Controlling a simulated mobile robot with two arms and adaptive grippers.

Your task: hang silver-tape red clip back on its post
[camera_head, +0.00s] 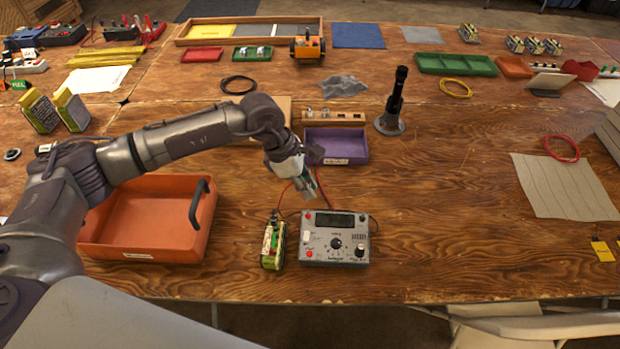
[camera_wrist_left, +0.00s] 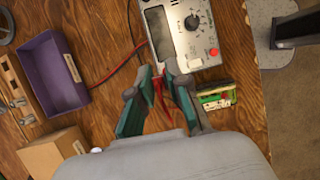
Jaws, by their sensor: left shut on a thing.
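My left gripper (camera_head: 307,184) is above the table, just behind the grey charger (camera_head: 318,250). In the left wrist view its fingers (camera_wrist_left: 164,90) are closed around a red clip (camera_wrist_left: 160,97), which is mostly hidden between them. Silver tape on it cannot be made out. Red and black leads (camera_wrist_left: 112,70) run beside the charger (camera_wrist_left: 178,20). A yellow-green battery (camera_head: 272,257) with red and green parts on top stands left of the charger; it also shows in the left wrist view (camera_wrist_left: 216,96). I cannot make out the clip's post.
An orange tray (camera_head: 150,252) with a black handle lies left. A purple bin (camera_head: 340,143), a wooden strip with small items (camera_head: 345,117) and a black flashlight-like post (camera_head: 396,95) stand behind.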

